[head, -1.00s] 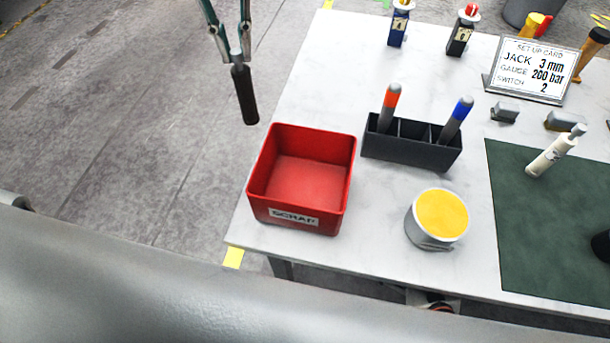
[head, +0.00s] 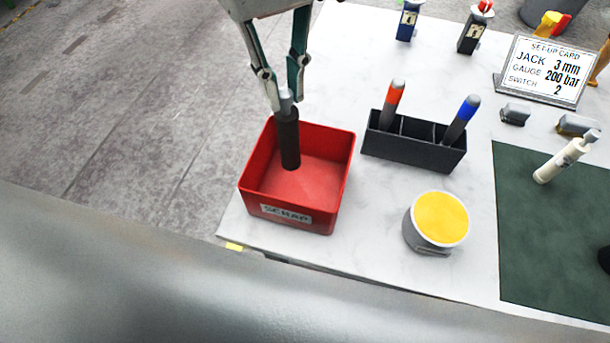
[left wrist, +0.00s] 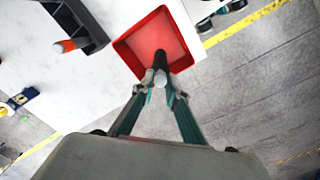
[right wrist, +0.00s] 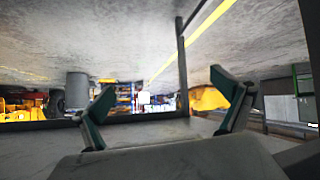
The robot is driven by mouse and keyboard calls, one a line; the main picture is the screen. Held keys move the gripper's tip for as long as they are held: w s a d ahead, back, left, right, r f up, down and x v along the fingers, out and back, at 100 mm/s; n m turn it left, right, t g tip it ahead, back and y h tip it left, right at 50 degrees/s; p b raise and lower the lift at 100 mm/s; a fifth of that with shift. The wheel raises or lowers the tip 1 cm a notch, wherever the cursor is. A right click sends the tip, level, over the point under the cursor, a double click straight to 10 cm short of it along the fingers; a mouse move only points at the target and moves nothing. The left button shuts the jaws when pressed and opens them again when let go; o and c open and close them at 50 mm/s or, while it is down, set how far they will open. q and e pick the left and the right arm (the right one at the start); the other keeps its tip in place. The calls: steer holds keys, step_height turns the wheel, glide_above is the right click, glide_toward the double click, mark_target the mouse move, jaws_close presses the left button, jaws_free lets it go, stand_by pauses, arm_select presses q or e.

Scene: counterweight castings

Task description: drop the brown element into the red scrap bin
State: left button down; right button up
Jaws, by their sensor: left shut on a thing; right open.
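The brown element (head: 289,142) is a dark brown cylinder with a light grey top end. My left gripper (head: 285,100) is shut on that grey end, and the element hangs nearly upright. In the head view it overlaps the inside of the red scrap bin (head: 287,217), which is open and labelled SCRAP. In the left wrist view the element (left wrist: 160,62) points into the bin (left wrist: 127,53); whether it touches the floor cannot be told. My right gripper (right wrist: 165,110) is open and empty, away from the table.
A black rack (head: 413,149) with an orange-topped and a blue-topped tool stands right of the bin. A grey pot with a yellow top (head: 440,220) stands nearer the front edge. A green mat (head: 540,240), a white tool (head: 562,160) and a set-up card (head: 543,70) lie further right.

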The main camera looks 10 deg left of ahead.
mark_target(285, 112)
arm_select(q)
steer(key=shift+f, duration=0.45)
step_height(285, 112, down, 4)
steer(key=b, duration=0.3)
steer(key=shift+r, duration=0.1)
steer(key=shift+f+b, duration=0.35)
steer(key=shift+f, duration=0.2)
steer(key=c, duration=1.9)
jaws_free()
arm_select(e)
steer(key=f, duration=0.3)
steer(key=shift+d+f, duration=0.2)
steer(key=shift+f, duration=0.2)
steer(key=shift+s+f, duration=0.1)
